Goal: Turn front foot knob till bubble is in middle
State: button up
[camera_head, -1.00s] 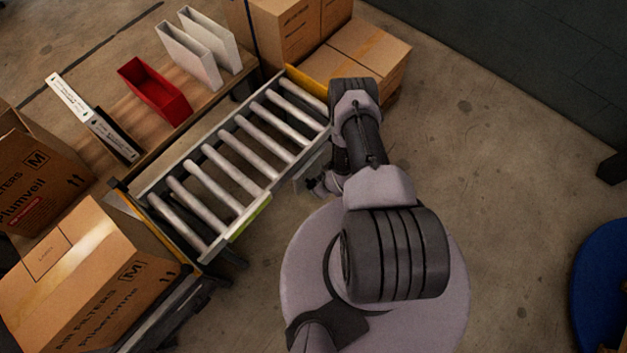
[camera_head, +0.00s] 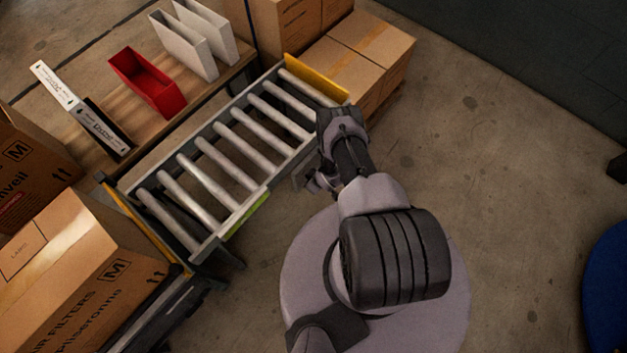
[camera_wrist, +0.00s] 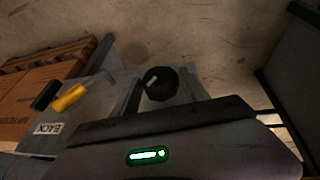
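A black round knob (camera_wrist: 160,83) with a pale mark on top shows in the wrist view, beside a grey metal plate bearing an upside-down label (camera_wrist: 47,128) that reads BACK. Below it, a dark body carries a green-lit slot (camera_wrist: 148,155) with a white bar inside; I cannot tell whether this is the level's bubble. In the head view, my gripper (camera_head: 321,182) is low beside the right side of the roller conveyor (camera_head: 262,192). Its fingers are too small and hidden to read, and no fingertips show clearly in the wrist view. The front foot knob cannot be singled out.
A yellow-handled tool (camera_wrist: 70,98) lies on the plate near a cardboard box (camera_wrist: 40,85). Boxes (camera_head: 370,45) stand beyond the conveyor's far end, and more (camera_head: 75,270) at lower left. A red bin (camera_head: 147,82) stands on the wooden table.

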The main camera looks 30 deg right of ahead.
jog(key=c, duration=0.9)
jog(key=shift+o, duration=0.2)
jog(key=shift+w+d+f+y+b, duration=0.1)
jog(key=shift+f+y+b, duration=0.2)
jog(key=shift+b, duration=0.9)
jog(key=y+b, duration=0.1)
jog(key=b, duration=0.2)
jog(key=shift+d+f+g, duration=0.1)
jog(key=shift+f+g, duration=0.05)
jog(key=shift+g, duration=0.15)
jog(key=shift+y+b, duration=0.3)
jog(key=shift+b, duration=0.5)
jog(key=shift+d+r+m+g+y+b, duration=0.1)
jog(key=shift+r+m+g+y+b, duration=0.25)
jog(key=shift+y, duration=0.25)
jog(key=shift+d+m+g+y, duration=0.1)
jog(key=shift+m+g+y, duration=0.3)
jog(key=shift+y, duration=1)
jog(key=shift+w+y, duration=0.1)
jog(key=shift+y, duration=0.2)
jog(key=o, duration=1.4)
jog(key=shift+c, duration=0.2)
